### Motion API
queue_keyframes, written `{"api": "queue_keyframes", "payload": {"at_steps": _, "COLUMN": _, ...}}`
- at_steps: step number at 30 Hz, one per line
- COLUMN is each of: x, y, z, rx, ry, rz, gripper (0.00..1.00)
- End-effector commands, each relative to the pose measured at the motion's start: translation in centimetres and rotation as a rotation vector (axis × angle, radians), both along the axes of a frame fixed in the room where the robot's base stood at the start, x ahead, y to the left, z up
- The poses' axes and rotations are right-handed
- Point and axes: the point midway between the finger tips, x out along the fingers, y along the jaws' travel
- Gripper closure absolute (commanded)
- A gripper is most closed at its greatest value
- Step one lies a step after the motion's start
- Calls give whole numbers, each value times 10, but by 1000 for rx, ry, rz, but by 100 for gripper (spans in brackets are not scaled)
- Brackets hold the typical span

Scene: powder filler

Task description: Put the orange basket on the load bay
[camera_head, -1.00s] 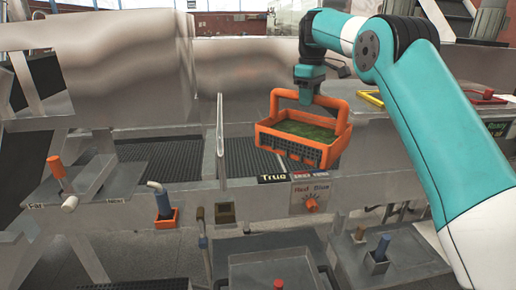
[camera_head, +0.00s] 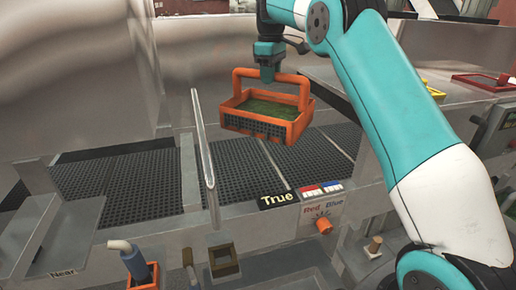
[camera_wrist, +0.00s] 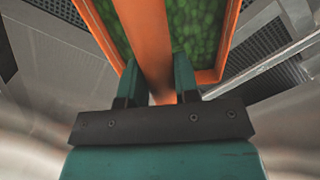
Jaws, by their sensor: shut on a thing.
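The orange basket (camera_head: 264,119) hangs from my gripper (camera_head: 269,75) in the head view. It has a dark mesh front and green contents, and hangs roughly level. In the wrist view the two teal fingers of my gripper (camera_wrist: 157,85) are shut on the orange handle (camera_wrist: 150,40), with the green-filled basket (camera_wrist: 205,75) beyond. The basket is above a bay with dark ribbed mats (camera_head: 235,165), apart from it as far as I can tell. Which part is named the load bay cannot be read.
A thin upright metal panel (camera_head: 203,150) stands just left of the basket. A "True" sign (camera_head: 279,199) and an orange knob (camera_head: 323,226) are on the front edge. Red and yellow trays (camera_head: 487,80) lie at the right.

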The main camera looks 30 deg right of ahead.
Motion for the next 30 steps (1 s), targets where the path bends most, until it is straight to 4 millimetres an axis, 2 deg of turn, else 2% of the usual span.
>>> {"api": "queue_keyframes", "payload": {"at_steps": 1, "x": 0, "y": 0, "z": -18, "rx": 0, "ry": -1, "rz": -1, "gripper": 100}}
{"api": "queue_keyframes", "payload": {"at_steps": 4, "x": 0, "y": 0, "z": -42, "rx": -1, "ry": -1, "rz": 1, "gripper": 100}}
{"api": "queue_keyframes", "payload": {"at_steps": 15, "x": 0, "y": 3, "z": -118, "rx": 1, "ry": 1, "rz": 2, "gripper": 100}}
{"api": "queue_keyframes", "payload": {"at_steps": 18, "x": 1, "y": 3, "z": -132, "rx": 1, "ry": -1, "rz": 1, "gripper": 100}}
{"api": "queue_keyframes", "payload": {"at_steps": 25, "x": 1, "y": 3, "z": -151, "rx": 0, "ry": 0, "rz": 2, "gripper": 100}}
{"api": "queue_keyframes", "payload": {"at_steps": 30, "x": 1, "y": 3, "z": -174, "rx": 1, "ry": -1, "rz": 3, "gripper": 100}}
